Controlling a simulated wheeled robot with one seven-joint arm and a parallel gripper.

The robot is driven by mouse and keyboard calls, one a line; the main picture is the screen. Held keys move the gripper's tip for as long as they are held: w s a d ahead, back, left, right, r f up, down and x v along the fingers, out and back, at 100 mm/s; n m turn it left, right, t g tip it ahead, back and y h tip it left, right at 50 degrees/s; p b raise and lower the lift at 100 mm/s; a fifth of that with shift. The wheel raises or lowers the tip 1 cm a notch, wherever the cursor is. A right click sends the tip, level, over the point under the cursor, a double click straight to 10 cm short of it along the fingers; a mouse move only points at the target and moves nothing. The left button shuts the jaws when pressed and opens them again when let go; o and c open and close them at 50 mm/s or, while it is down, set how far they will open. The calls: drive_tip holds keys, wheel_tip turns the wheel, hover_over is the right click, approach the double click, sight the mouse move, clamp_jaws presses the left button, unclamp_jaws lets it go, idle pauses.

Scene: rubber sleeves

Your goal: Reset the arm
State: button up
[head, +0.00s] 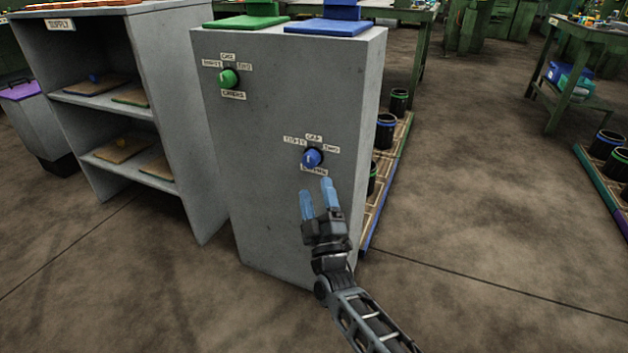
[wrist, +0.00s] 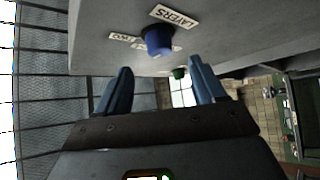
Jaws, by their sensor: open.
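My gripper (head: 317,200) is open and empty, its two blue fingers pointing up in front of the grey cabinet (head: 270,190). In the head view it is just below the blue knob (head: 312,158) on the cabinet's front. In the wrist view the blue knob (wrist: 158,40) is beyond the fingertips (wrist: 160,80), apart from them, with a label reading "LAYERS" beside it. A green knob (head: 229,78) with labels around it is higher up at the left of the same front; it shows small in the wrist view (wrist: 179,72).
A grey supply shelf (head: 150,115) with trays stands at the left. A green plate (head: 246,22) and a blue plate (head: 333,27) are on the cabinet top. Black bins (head: 386,131) stand along a rack behind the cabinet.

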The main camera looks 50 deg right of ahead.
drive_tip(key=shift+s+a+f, duration=0.15)
drive_tip(key=shift+s, duration=0.05)
idle(0.5)
drive_tip(key=s+a+f+y, duration=0.2)
drive_tip(key=s+a+y, duration=0.45)
drive_tip(key=s, duration=0.65)
drive_tip(key=s+a+f+y, duration=0.1)
drive_tip(key=s+a+y, duration=0.3)
drive_tip(key=s+a, duration=0.75)
drive_tip(key=s+a+r+m+g+y, duration=0.25)
drive_tip(key=s+r, duration=0.25)
drive_tip(key=s, duration=0.6)
drive_tip(key=s+a+r+m+g, duration=0.2)
drive_tip(key=s+r, duration=0.3)
drive_tip(key=r, duration=0.1)
wheel_tip(320, 180, up, 26)
drive_tip(key=p, duration=2.7)
drive_tip(key=shift+w+d+f+y, duration=0.15)
drive_tip(key=shift+w+d+y, duration=0.1)
drive_tip(key=shift+y, duration=0.15)
drive_tip(key=shift+n, duration=0.25)
